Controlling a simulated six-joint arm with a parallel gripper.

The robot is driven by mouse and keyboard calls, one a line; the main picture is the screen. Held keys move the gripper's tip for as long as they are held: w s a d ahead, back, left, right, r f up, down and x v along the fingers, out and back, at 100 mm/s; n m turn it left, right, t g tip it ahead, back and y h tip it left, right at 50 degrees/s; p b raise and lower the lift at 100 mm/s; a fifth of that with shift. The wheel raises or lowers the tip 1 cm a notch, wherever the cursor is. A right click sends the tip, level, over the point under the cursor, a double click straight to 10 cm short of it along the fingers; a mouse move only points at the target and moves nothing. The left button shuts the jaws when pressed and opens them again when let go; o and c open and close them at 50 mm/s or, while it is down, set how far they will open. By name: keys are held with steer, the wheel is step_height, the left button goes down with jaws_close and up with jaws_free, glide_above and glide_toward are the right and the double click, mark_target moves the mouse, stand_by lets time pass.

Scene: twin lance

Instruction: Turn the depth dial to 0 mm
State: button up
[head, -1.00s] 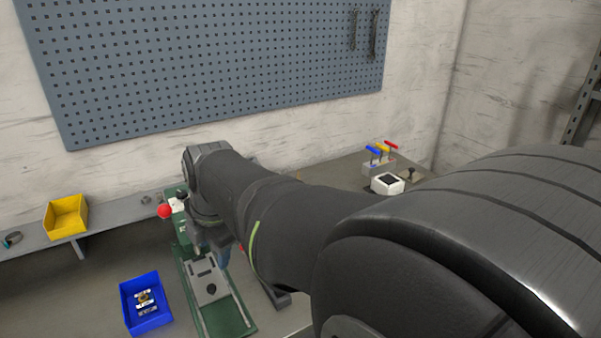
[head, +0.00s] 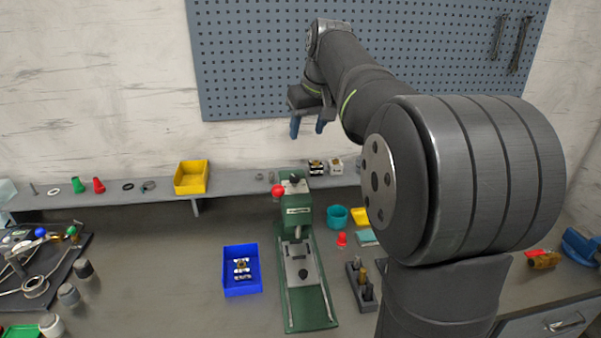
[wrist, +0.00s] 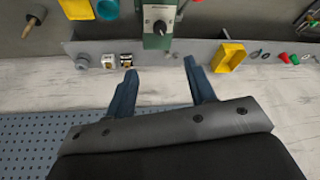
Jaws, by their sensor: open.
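The green press (head: 299,215) stands on the bench in the middle of the head view, with a red ball on a lever at its left. A dark knob (head: 294,180) sits on its top, which looks like the depth dial. In the wrist view this black dial (wrist: 159,27) shows a light pointer line on a pale plate; its scale is too small to read. My gripper (head: 308,127) is open and empty, raised above and behind the press, in front of the pegboard. In the wrist view my gripper's (wrist: 160,70) blue fingers are spread, apart from the dial.
A blue bin (head: 241,286) with small parts stands left of the press. A yellow bin (head: 192,178) and small blocks (head: 317,167) sit on the back shelf. A teal cup (head: 337,217) and a dark tool holder (head: 362,285) are to the right.

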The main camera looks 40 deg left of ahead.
mark_target(296, 177)
steer(key=x, duration=1.7)
steer(key=shift+w+a+f, duration=0.1)
steer(key=shift+f, duration=0.05)
steer(key=c, duration=1)
steer(key=shift+o, duration=0.2)
steer(key=n, duration=0.1)
steer(key=n+g, duration=0.1)
steer(key=n, duration=0.2)
steer(key=shift+w+g+y, duration=0.25)
steer(key=shift+g+y, duration=0.05)
steer(key=n+g, duration=0.1)
steer(key=n, duration=0.1)
steer(key=n+g, duration=0.1)
steer(key=n, duration=0.2)
steer(key=shift+w+n, duration=0.15)
steer(key=shift+n, duration=0.15)
